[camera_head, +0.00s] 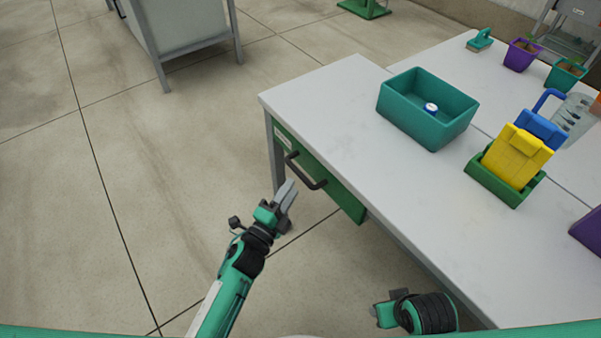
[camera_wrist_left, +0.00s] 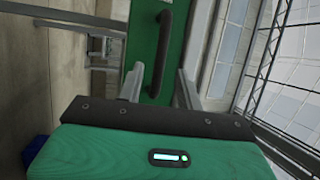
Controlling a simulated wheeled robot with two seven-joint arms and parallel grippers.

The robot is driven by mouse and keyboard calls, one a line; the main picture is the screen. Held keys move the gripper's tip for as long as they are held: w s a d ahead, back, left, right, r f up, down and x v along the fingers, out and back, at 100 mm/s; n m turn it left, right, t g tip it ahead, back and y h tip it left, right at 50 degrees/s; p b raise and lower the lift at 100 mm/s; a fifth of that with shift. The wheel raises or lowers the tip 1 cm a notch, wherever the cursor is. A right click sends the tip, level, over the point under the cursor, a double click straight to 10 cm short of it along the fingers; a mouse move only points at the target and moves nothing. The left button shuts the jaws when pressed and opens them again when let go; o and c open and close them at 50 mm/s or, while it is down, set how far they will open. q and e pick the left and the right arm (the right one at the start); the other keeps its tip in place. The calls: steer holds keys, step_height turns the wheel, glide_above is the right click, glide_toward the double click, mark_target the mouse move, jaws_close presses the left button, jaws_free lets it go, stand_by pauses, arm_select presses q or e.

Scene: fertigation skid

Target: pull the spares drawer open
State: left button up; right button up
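The spares drawer (camera_head: 342,193) has a green front below the near left edge of the white table and looks closed. Its dark bar handle (camera_head: 306,174) shows in the head view, and the handle (camera_wrist_left: 162,55) also runs upright in the left wrist view. My left gripper (camera_head: 288,190) is just short of the handle, apart from it. In the left wrist view its two fingers (camera_wrist_left: 159,88) are spread with nothing between them, the handle beyond, roughly in line with the gap. My right gripper (camera_head: 384,312) is low beside the table; its fingers are not clear.
On the white table (camera_head: 330,95) stand a teal bin (camera_head: 425,125) with a small white-and-blue item, a green tray (camera_head: 505,190) with a yellow container (camera_head: 517,155), and several small pots.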

mark_target(300, 173)
arm_select(q)
steer(key=x, duration=0.6)
steer(key=shift+w, duration=0.1)
jaws_close()
